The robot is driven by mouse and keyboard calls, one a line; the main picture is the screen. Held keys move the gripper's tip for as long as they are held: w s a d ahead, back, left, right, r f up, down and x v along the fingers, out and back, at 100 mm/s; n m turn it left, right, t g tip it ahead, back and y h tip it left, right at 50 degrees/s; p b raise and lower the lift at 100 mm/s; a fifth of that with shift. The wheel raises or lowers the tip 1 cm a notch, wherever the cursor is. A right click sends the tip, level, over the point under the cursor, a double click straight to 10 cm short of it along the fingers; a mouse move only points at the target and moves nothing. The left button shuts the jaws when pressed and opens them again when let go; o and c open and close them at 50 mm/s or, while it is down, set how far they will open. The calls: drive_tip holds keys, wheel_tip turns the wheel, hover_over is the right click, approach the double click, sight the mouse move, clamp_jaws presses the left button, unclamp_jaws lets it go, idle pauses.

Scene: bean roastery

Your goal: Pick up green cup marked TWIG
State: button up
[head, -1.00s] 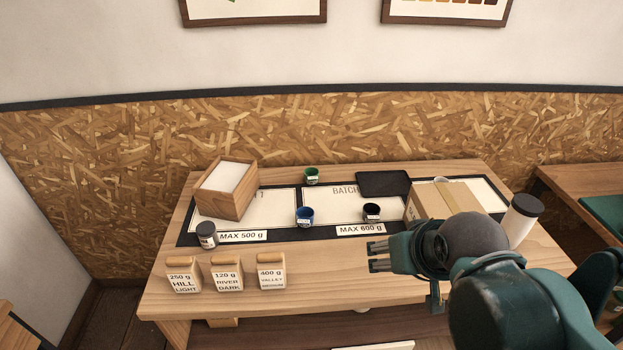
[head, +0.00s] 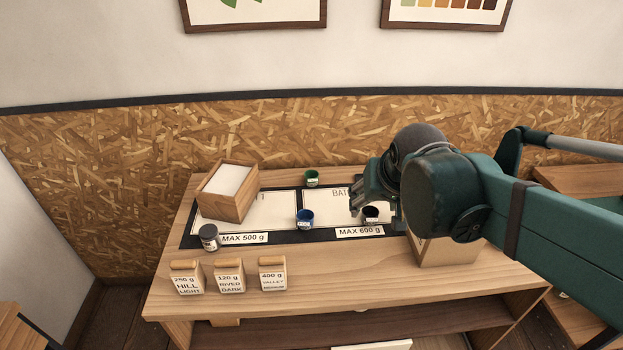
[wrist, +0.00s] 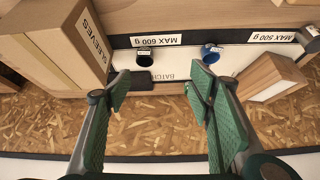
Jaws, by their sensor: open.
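The green cup (head: 311,178) stands upright at the back of the table in the head view, behind the blue cup. It has a small white label, too small to read. I cannot make it out in the wrist view, where my right-hand finger may cover it. My gripper (head: 362,202) is open and empty, above the right board and to the right of the green cup, apart from it. Both green finger pads show spread in the wrist view (wrist: 160,92).
A blue cup (head: 304,219) and a dark cup (head: 370,214) stand near the boards' front edge. A wooden box (head: 234,205) stands left; a cardboard SLEEVES box (wrist: 62,48) stands right. A jar (head: 209,238) and several labelled blocks (head: 187,280) sit at front left.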

drive_tip(key=w+a+r+p, duration=0.1)
drive_tip(key=w+a+p, duration=0.1)
drive_tip(key=w, duration=0.7)
drive_tip(key=m+g+h+p, duration=0.1)
drive_tip(key=m+g+p, duration=0.15)
drive_tip(key=p, duration=0.45)
hover_over(310, 180)
drive_tip(key=shift+m+t, duration=0.25)
drive_tip(key=shift+t, duration=0.1)
wheel_tip(310, 180, down, 14)
drive_tip(key=shift+f, duration=0.2)
drive_tip(key=shift+w+a+f, duration=0.2)
drive_tip(key=shift+w+f, duration=0.1)
drive_tip(key=shift+f, duration=0.1)
drive_tip(key=shift+x, duration=1.3)
drive_tip(key=shift+f, duration=0.1)
